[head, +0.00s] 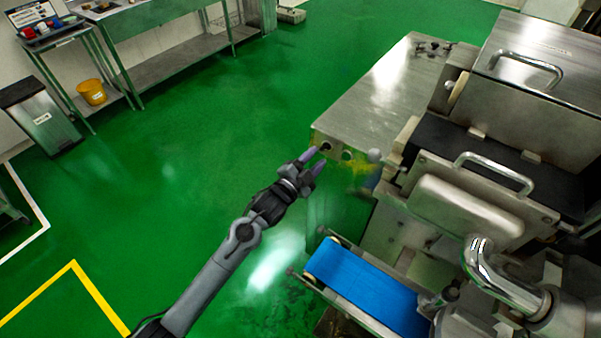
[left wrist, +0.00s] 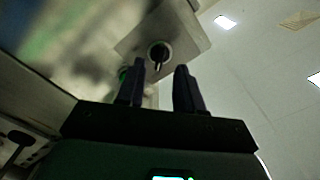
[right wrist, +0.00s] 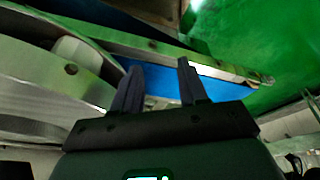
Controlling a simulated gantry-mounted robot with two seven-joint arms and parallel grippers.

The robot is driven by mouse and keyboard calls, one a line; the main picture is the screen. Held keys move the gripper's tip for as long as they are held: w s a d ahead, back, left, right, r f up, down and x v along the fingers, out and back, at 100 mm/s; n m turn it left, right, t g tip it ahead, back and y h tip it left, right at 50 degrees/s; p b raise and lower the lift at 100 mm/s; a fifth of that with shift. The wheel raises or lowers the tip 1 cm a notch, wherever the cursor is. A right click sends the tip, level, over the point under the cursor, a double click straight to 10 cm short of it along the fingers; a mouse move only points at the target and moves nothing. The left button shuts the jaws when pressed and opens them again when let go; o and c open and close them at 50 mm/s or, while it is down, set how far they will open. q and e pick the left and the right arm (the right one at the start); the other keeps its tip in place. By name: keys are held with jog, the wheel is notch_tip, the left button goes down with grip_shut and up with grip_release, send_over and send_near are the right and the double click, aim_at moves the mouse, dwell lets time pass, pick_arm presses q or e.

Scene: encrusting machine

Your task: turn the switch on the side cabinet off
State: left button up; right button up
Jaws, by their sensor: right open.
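The side cabinet (head: 385,85) is a steel box with a flat top, right of centre in the head view. The dark round switch (head: 327,147) is on its near end panel; in the left wrist view it is a black knob (left wrist: 158,54) on a light plate (left wrist: 185,35). My left gripper (head: 314,162) is open, its purple-grey fingers close in front of the switch. In the left wrist view the knob shows between and beyond the fingertips (left wrist: 160,72); no contact can be made out. My right gripper (right wrist: 160,72) is open and empty in the right wrist view.
The steel encrusting machine with a blue conveyor belt (head: 365,288) stands at the right; the belt also shows behind my right fingers (right wrist: 225,88). The green floor (head: 190,170) left of the cabinet is clear.

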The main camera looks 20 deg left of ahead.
pick_arm(q)
jog(key=v, duration=0.7)
jog(key=shift+s, duration=0.35)
jog(key=shift+a, duration=0.1)
jog(key=s+f+n+g+y, duration=0.2)
jog(key=s+f+n+g, duration=0.15)
jog(key=s+f, duration=1.1)
jog(key=s+a+n+g+y, duration=0.2)
jog(key=s+a+n+g, duration=0.25)
jog(key=s, duration=0.55)
jog(key=s+a+n+g+y, duration=0.25)
jog(key=s+n+g, duration=0.2)
jog(key=s, duration=0.55)
notch_tip(320, 180, up, 28)
jog(key=p, duration=2.7)
jog(key=shift+s+a+g+p, duration=0.25)
jog(key=shift+a+g+p, duration=0.05)
jog(key=shift+a+g, duration=0.1)
jog(key=shift+d+r+m, duration=0.1)
jog(key=shift+m, duration=0.15)
